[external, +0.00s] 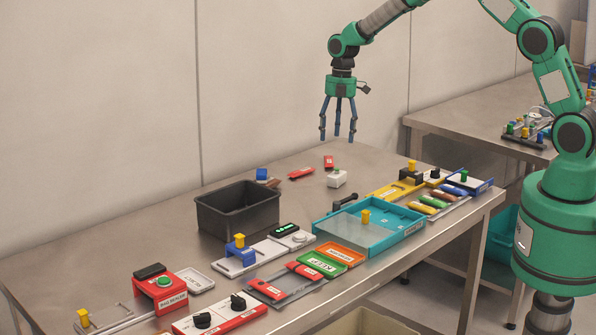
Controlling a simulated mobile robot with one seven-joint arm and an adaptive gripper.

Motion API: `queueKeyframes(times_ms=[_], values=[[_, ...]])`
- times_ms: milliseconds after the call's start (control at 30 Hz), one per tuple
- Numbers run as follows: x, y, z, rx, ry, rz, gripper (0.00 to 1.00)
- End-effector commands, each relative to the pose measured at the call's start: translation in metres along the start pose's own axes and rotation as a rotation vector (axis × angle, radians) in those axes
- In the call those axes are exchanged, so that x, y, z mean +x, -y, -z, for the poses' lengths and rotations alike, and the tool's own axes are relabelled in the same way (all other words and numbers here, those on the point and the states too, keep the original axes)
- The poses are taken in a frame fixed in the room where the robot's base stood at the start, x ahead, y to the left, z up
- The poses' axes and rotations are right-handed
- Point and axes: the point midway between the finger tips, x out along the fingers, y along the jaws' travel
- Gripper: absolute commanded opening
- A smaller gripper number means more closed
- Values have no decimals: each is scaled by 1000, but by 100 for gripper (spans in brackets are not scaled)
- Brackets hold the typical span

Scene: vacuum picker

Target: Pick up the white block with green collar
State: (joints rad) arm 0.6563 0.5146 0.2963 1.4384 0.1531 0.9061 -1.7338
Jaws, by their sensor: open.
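The white block with green collar (337,180) sits on the steel table toward its back. A small green part shows on its top. My gripper (338,136) hangs above the table, pointing down, with its blue fingers spread and nothing between them. In the picture it is directly above the white block, with a clear gap between the fingertips and the block. I cannot tell from this one view how well it lines up in depth.
Red pieces (301,173) lie left of the block, with a blue piece (262,174) farther left. A black bin (238,210) stands to the left front. A teal tray (370,227) and other fixtures line the front. A yellow-knobbed fixture (400,186) is to the right.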

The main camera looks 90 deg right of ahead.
Motion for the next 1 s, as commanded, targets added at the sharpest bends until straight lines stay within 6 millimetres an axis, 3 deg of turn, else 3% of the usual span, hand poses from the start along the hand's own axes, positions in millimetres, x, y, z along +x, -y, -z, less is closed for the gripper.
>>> queueKeyframes(times_ms=[467,1000], values=[[7,0,0,0,0,1,68],[77,0,0,1,-1,1,68]])
